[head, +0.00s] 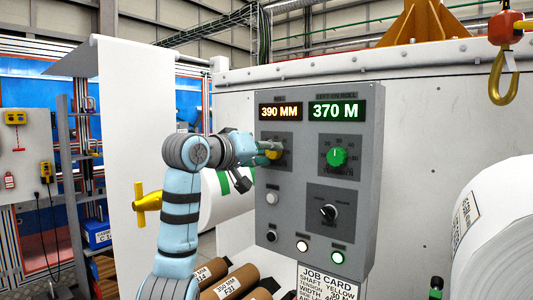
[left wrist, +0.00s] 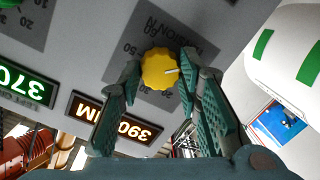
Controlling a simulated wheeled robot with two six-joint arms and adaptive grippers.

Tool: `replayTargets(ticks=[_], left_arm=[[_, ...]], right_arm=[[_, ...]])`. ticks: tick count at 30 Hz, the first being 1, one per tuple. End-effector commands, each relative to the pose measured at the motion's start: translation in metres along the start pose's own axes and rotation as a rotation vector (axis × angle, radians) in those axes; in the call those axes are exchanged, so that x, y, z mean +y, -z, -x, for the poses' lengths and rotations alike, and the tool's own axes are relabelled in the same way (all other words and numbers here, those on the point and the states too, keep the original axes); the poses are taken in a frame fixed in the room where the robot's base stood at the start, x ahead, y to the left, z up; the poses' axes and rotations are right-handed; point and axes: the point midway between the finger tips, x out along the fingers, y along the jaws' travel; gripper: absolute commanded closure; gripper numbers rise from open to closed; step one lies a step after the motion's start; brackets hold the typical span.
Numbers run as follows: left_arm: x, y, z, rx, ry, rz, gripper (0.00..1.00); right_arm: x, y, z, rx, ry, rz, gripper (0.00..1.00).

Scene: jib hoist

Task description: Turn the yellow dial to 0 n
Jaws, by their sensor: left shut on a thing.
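The yellow dial (head: 274,154) is on the upper left of the grey control panel (head: 322,88), largely hidden behind my left gripper in the head view. The left wrist view shows the yellow dial (left wrist: 158,72) face on, with a white pointer mark toward the right of that picture. My left gripper (head: 265,147) has its fingers on either side of the dial and is shut on it. The printed scale around the dial is partly covered; 50 and 60 show upside down in the wrist view. My right gripper is not in view.
A green dial (head: 337,156) sits right of the yellow one, with a black selector (head: 328,212) below it. Displays above read 390 MM (head: 281,112) and 370 M (head: 337,111). A white roll (head: 502,235) stands at right; a yellow hook (head: 504,85) hangs at upper right.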

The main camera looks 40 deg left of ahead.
Motion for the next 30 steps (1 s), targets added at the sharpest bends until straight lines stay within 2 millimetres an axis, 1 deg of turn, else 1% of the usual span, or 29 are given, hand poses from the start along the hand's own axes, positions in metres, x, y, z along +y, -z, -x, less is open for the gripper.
replayTargets(ticks=[6,19,20,21,23,30], left_arm=[[-0.0013,-0.0014,-0.0005,-0.007,-0.001,0.048,0.96],[-0.0010,-0.0013,-0.0005,-0.008,-0.002,0.057,0.96],[-0.0010,-0.0013,-0.0005,-0.008,-0.002,0.057,0.65],[-0.0010,-0.0012,-0.0005,-0.008,-0.002,0.057,0.59],[-0.0009,-0.0010,-0.0005,-0.007,-0.003,0.057,0.49],[-0.0003,-0.0004,-0.0003,-0.005,-0.004,0.056,0.48]], right_arm=[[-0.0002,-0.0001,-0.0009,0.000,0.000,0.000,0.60],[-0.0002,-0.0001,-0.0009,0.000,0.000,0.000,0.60],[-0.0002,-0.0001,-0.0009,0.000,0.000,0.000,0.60],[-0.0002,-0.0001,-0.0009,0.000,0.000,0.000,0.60],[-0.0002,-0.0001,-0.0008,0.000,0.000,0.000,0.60],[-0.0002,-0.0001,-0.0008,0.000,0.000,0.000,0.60]])
